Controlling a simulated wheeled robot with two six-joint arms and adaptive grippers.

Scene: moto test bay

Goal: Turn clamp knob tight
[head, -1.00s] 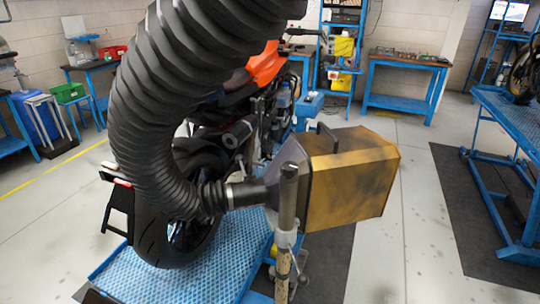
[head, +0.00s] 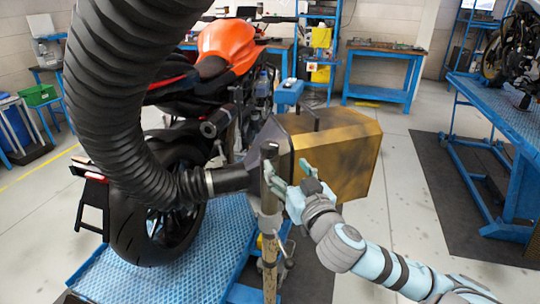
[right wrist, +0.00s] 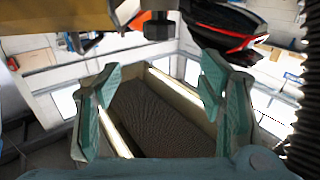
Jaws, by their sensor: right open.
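The yellow-brown extractor box (head: 340,155) sits on an upright post (head: 270,262), with a grey clamp collar (head: 267,205) around the post. My right gripper (head: 275,182) has come in from the lower right and is at the post's upper part, in front of the box. In the right wrist view its two teal fingers (right wrist: 160,100) are spread apart with nothing gripped. A dark, bolt-like knob (right wrist: 158,27) shows at the top of that view, beyond the fingertips and apart from them. In the head view I cannot make the knob out. My left gripper is not in view.
A thick black ribbed hose (head: 115,100) runs from the box up to the left. An orange motorcycle (head: 230,45) stands behind on a blue platform (head: 170,265). A blue workbench (head: 500,105) is at the right. Open floor lies between bench and box.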

